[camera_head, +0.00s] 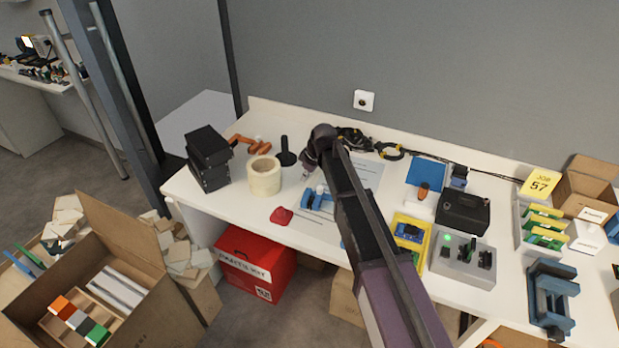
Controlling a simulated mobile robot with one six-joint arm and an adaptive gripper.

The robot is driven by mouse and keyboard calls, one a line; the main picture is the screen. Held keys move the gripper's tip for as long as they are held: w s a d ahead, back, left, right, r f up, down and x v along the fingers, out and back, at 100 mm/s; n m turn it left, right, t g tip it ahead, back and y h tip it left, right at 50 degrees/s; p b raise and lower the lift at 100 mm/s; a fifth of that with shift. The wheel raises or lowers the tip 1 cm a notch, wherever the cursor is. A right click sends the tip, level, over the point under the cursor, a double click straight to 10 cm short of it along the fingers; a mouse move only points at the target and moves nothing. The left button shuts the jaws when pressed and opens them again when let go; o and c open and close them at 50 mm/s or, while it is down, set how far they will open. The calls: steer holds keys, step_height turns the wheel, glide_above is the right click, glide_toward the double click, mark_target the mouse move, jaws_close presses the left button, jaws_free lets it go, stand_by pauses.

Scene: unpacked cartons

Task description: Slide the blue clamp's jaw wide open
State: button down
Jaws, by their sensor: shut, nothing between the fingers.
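A small blue clamp (318,199) lies on the white workbench, left of my arm, with thin metal rods beside it. Its jaw opening is too small to read here, and my arm may hide its right side. A larger blue vise-like clamp (550,297) stands at the bench's front right; I cannot tell which of the two is the task's clamp. My gripper (306,174) is shut and empty, pointing down above the bench, behind and slightly left of the small clamp and apart from it.
A tape roll (264,177), black boxes (208,158) and a red cloth-like piece (281,215) lie to the left. A yellow tray (409,232), black case (463,211) and grey fixture (463,261) crowd the right. The bench (225,208) is clear at front left.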

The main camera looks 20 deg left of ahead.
mark_target(311, 190)
steer(key=b+x, duration=0.2)
steer(key=shift+f, duration=0.3)
steer(key=shift+s+d+r, duration=0.1)
steer(key=shift+s+d, duration=0.1)
steer(key=shift+d, duration=0.75)
steer(key=shift+s+d+r, duration=0.1)
steer(key=shift+s+d, duration=0.05)
steer(key=shift+d, duration=0.85)
steer(key=shift+s, duration=0.1)
